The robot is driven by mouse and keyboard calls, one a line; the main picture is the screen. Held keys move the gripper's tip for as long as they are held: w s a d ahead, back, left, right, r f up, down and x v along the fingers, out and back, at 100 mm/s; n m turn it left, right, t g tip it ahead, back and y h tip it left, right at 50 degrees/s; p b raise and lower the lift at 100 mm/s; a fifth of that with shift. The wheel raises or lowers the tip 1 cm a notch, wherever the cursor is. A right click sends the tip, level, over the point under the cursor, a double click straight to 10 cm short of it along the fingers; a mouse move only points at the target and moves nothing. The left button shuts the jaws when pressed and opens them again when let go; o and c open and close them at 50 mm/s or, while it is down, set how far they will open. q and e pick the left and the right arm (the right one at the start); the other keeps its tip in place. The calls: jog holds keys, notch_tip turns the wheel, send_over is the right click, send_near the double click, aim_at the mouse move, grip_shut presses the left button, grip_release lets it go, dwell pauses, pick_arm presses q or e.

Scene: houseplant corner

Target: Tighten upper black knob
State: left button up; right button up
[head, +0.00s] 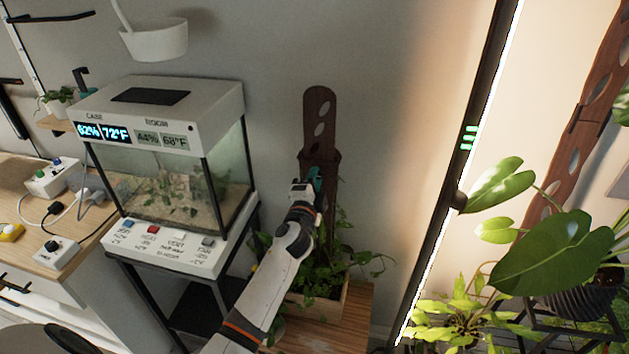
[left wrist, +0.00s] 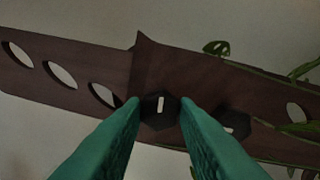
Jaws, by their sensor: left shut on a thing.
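A dark brown plank support (head: 319,108) with oval holes stands against the wall above a planter; its upper piece runs into a wider lower piece. In the left wrist view the upper black knob (left wrist: 160,104), with a white line on its face, sits near the joint of the two pieces (left wrist: 90,75). My left gripper (head: 316,179) is shut on this knob, a teal finger on each side. A second dark knob (left wrist: 236,124) shows partly behind the right finger. In the head view my gripper hides the knobs. My right gripper is not in view.
A wooden planter (head: 322,303) with trailing leaves stands below my left arm. A glass terrarium (head: 185,170) on a stand is to the left. A tall dark lamp post (head: 464,130) and a large-leaved plant (head: 555,250) are to the right.

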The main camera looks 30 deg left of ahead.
pick_arm(q)
jog(key=m+p, duration=0.1)
jog(key=m, duration=0.3)
jog(key=m+p, duration=0.1)
jog(key=m, duration=0.3)
jog(key=m+h+p, duration=0.1)
jog(key=m, duration=0.4)
jog(key=shift+a+r+p, duration=0.2)
jog(key=shift+r+p, duration=0.1)
dwell(0.3)
jog(key=o, duration=1)
jog(key=shift+w+f, duration=0.1)
jog(key=shift+f, duration=0.05)
jog(key=shift+d, duration=0.1)
